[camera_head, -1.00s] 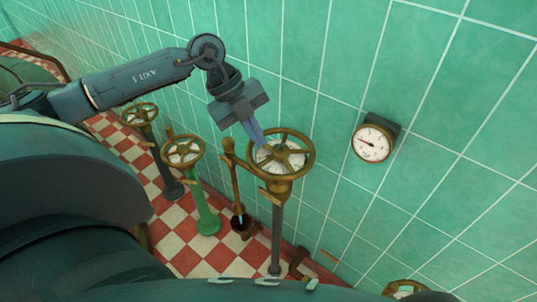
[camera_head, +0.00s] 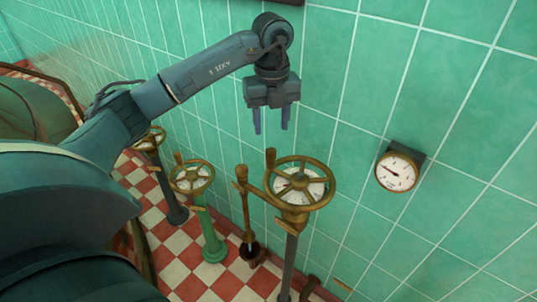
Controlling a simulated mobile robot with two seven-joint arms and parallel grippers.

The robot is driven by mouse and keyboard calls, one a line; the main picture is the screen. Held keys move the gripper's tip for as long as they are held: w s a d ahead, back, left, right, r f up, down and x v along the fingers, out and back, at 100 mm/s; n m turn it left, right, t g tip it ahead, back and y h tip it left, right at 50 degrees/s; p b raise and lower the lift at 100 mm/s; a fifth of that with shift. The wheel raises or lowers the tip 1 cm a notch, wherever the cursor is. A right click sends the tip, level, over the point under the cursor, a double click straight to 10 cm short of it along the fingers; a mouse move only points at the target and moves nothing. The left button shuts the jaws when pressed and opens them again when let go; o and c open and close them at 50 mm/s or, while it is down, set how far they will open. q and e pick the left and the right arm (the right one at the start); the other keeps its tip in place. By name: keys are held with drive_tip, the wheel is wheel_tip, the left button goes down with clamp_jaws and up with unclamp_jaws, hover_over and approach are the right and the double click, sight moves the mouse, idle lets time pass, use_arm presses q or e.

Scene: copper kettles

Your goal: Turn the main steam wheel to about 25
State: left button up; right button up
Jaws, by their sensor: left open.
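The nearest brass handwheel (camera_head: 326,181) sits on a post in the middle of the view, with a pale dial under its spokes and an upright knob (camera_head: 270,158) on its far left rim. I cannot read a label or number on that dial, or tell for sure that this is the main steam wheel. My left gripper (camera_head: 271,128) hangs above and left of this wheel, fingers pointing down, apart and empty. It appears clear of the wheel. My right gripper is not in view.
A round gauge (camera_head: 397,172) is on the green tiled wall (camera_head: 450,100) to the right. A smaller wheel on a green post (camera_head: 208,232) and another wheel (camera_head: 150,140) stand to the left. A wooden-handled lever (camera_head: 243,205) stands beside the nearest wheel.

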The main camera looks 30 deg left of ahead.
sight(271, 149)
use_arm(q)
wheel_tip(271, 149, down, 11)
drive_tip(key=shift+r+p, duration=0.1)
drive_tip(key=shift+p, duration=0.45)
drive_tip(key=shift+c, duration=0.5)
clamp_jaws()
